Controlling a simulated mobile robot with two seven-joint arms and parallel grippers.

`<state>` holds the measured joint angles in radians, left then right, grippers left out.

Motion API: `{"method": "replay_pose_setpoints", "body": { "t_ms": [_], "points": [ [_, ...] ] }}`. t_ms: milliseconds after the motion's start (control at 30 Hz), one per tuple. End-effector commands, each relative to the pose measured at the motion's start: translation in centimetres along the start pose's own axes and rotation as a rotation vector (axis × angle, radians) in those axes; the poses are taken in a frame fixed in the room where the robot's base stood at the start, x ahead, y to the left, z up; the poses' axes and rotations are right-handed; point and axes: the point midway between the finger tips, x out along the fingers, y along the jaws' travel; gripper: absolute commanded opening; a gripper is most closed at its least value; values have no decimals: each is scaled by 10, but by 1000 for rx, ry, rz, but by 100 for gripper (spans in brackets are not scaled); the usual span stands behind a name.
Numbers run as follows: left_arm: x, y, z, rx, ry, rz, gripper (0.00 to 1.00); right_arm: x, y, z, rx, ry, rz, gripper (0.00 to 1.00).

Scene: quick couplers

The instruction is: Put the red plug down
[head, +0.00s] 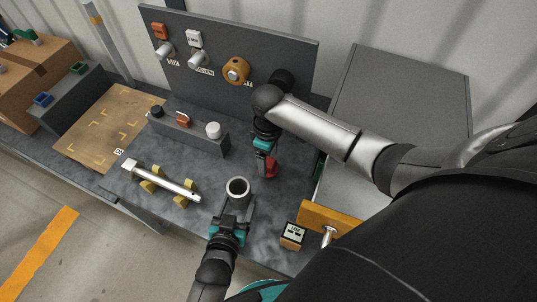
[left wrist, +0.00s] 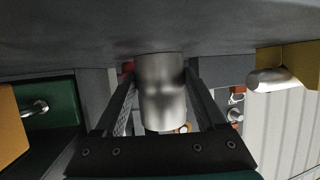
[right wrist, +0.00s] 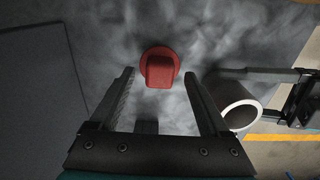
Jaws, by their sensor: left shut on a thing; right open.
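The red plug (head: 271,169) is on the dark bench top, just below my right gripper (head: 265,158). In the right wrist view the red plug (right wrist: 160,68) has its raised grip toward the camera, with its round flange behind it. The open fingers stand on either side of the grip with gaps. My left gripper (head: 235,204) is shut on a hollow grey metal cylinder (head: 238,187), its open end facing up. The left wrist view shows this cylinder (left wrist: 162,90) between the fingers. It also shows in the right wrist view (right wrist: 238,106), to the right of the plug.
A grey rack (head: 190,133) with small fittings stands behind. A metal tube (head: 165,183) lies on yellow supports to the left. A grey panel (head: 215,50) carries couplers. An orange-fronted drawer (head: 316,217) and a small labelled block (head: 292,236) are at right.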

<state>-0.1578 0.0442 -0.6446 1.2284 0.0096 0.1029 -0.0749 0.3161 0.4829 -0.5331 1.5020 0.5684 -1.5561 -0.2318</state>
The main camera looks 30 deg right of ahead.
Motion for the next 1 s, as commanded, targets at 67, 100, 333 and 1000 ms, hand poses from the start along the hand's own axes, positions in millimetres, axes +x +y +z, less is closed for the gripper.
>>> {"method": "replay_pose_setpoints", "body": {
  "t_ms": [67,100,333,1000],
  "points": [
    [-2,0,6,1,-16,1,0,10,0,0,2,-2,-1,80],
    [-2,0,6,1,-16,1,0,13,0,0,2,-1,-1,80],
    [-2,0,6,1,-16,1,0,19,0,0,0,0,0,80],
    [-2,0,6,1,-16,1,0,18,0,0,1,0,0,17]
  ]
}}
